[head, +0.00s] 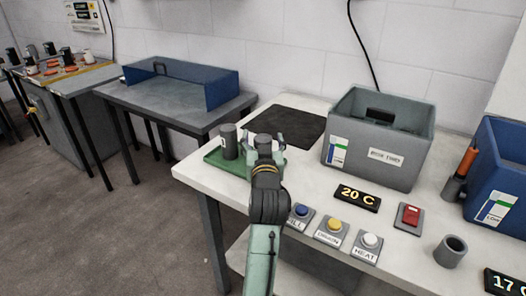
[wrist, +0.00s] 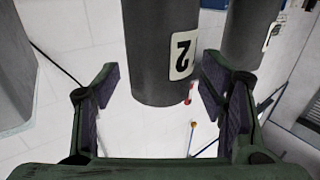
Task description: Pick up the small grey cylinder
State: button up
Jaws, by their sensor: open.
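Two dark grey cylinders stand upright at a green tray (head: 213,158) on the white bench. The left one (head: 229,141) shows a white label; the right one (head: 264,139) is partly hidden behind my gripper (head: 266,150). In the wrist view, a grey cylinder with a white "2" label (wrist: 157,45) lies between the two open fingers of my gripper (wrist: 160,95), with space showing on its left and its right side close to the right finger. I cannot tell whether they touch. A second grey cylinder (wrist: 248,30) is beyond the right finger.
A grey bin (head: 375,165) stands right of the tray, with a black mat (head: 287,126) behind. Buttons (head: 333,228), a "20 C" display (head: 357,197) and a hollow grey cup (head: 450,251) sit at the front right. A blue bin (head: 500,180) is at far right.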

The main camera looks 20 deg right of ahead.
grip_shut()
dwell(0.8)
